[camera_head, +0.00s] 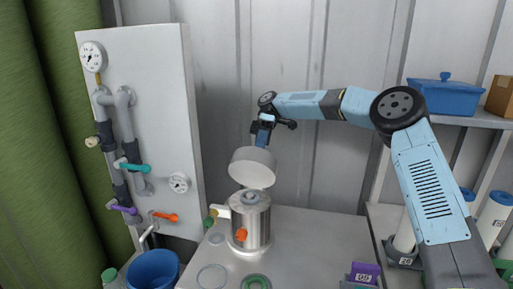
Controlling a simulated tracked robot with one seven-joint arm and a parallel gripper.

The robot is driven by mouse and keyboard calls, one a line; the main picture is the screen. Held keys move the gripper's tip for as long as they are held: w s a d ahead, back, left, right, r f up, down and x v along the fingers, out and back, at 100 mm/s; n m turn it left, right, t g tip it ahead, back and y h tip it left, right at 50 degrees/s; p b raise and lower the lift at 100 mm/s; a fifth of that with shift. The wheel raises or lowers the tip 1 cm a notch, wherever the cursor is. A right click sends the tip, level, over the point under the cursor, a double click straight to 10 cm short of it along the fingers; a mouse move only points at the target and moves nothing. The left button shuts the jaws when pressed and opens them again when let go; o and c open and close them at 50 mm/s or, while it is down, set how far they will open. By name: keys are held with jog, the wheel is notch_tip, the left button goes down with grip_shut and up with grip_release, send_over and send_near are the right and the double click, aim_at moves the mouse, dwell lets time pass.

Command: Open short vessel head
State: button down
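The short vessel (250,221) is a shiny metal cylinder standing upright on the grey table. It has an orange knob low on its front and a small raised piece on top. The vessel head (252,168) is a pale grey round cap, held tilted in the air just above the vessel and apart from its body. My gripper (262,145) is at the upper edge of the head and appears shut on it. The fingertips' exact contact is small and partly hidden behind the head.
A white panel (150,100) with gauges, pipes and coloured valve handles stands at the left. A blue bucket (152,270) is below it. Rings (256,282) lie on the table in front. Numbered holders and a shelf with a blue box (444,97) are at the right.

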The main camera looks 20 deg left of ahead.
jog(key=shift+f, duration=0.4)
jog(key=c, duration=1.1)
grip_release()
jog(key=shift+a, duration=0.1)
jog(key=o, duration=0.3)
jog(key=shift+r, duration=0.15)
